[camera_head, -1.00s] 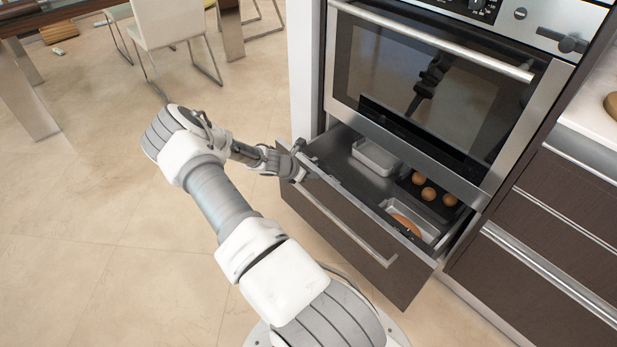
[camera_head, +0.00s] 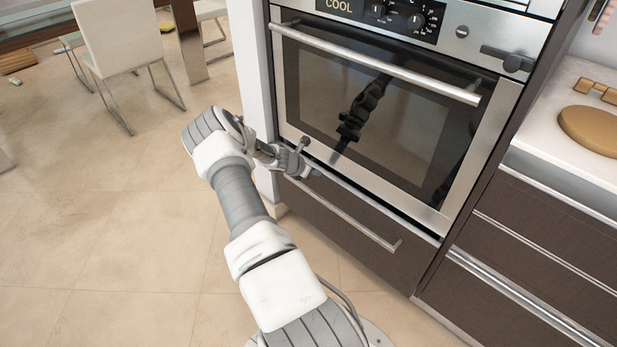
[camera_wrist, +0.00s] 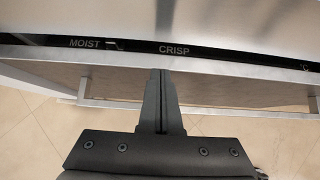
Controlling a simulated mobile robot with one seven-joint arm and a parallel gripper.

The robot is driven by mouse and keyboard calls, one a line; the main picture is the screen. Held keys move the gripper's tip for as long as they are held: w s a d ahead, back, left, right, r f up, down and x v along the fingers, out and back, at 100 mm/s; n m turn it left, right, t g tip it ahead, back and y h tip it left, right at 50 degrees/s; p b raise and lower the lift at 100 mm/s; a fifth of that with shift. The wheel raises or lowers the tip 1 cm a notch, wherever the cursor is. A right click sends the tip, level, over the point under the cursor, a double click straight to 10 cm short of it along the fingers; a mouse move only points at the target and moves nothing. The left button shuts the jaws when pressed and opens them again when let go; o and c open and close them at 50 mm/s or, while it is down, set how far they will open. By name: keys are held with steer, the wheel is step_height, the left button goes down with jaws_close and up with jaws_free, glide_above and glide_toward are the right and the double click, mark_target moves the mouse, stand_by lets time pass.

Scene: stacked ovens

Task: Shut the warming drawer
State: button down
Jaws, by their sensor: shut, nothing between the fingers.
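The warming drawer (camera_head: 345,225) is a dark brown front with a silver bar handle, low under the oven. Its front now lies close beneath the oven, and its inside is hidden. In the wrist view, the drawer front (camera_wrist: 235,92) has a silver top edge, with a thin dark strip marked MOIST and CRISP beyond it. I cannot tell whether it is fully flush. My gripper (camera_head: 311,171) is at the upper left part of the drawer front. In the wrist view my gripper (camera_wrist: 162,78) is shut and empty, its tips at the silver edge; contact is unclear.
The oven (camera_head: 385,105) with its long bar handle stands directly above the drawer. Brown cabinet drawers (camera_head: 530,260) and a white counter (camera_head: 560,150) are at the right. Tiled floor (camera_head: 110,230) is open at the left, with a white chair (camera_head: 118,38) farther back.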

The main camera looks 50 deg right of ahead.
steer(key=d, duration=0.2)
steer(key=shift+s+d, duration=0.15)
steer(key=shift+d, duration=0.15)
steer(key=shift+d+r, duration=0.1)
steer(key=shift+d, duration=0.1)
steer(key=shift+a, duration=0.1)
